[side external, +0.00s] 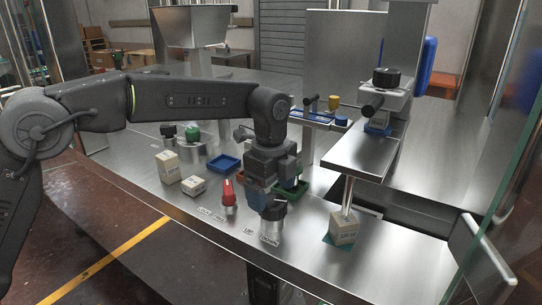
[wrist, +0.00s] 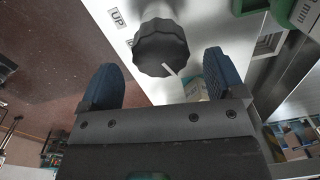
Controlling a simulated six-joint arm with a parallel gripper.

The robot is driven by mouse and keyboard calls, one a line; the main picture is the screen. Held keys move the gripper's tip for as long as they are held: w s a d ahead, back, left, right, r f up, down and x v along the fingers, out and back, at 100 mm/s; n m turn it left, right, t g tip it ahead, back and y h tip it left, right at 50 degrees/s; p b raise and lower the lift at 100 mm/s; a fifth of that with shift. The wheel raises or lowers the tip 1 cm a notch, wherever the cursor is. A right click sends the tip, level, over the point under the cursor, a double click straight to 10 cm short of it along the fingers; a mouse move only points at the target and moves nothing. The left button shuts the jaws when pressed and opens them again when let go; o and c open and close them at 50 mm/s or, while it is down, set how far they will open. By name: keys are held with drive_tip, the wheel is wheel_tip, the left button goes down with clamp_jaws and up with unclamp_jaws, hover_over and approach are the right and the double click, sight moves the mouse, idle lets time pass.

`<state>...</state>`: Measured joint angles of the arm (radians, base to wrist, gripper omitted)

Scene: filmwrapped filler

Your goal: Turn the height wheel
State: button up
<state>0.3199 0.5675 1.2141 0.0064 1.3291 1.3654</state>
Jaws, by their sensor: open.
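The height wheel (side external: 272,213) is a dark ribbed knob on a metal stem at the front of the steel bench, by the UP and DOWN labels. It also shows in the wrist view (wrist: 160,48), with a white mark line on its rim. My gripper (side external: 258,198) points down over it, with its blue-padded fingers close to the wheel. In the wrist view my gripper (wrist: 160,80) is open, one finger to each side and the wheel roughly between and just beyond the tips. I cannot tell whether a finger touches it.
A red knob (side external: 228,193) stands close left of the wheel. Blue (side external: 223,164) and green (side external: 291,188) trays lie behind. Pale blocks (side external: 168,167) sit further left. A block (side external: 344,226) stands under a thin rod at right. A glass panel (side external: 500,150) bounds the right side.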

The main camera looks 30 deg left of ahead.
sight(271, 200)
wheel_tip(271, 200, up, 10)
drive_tip(key=shift+s+r, duration=0.2)
drive_tip(key=shift+r, duration=0.05)
idle(0.4)
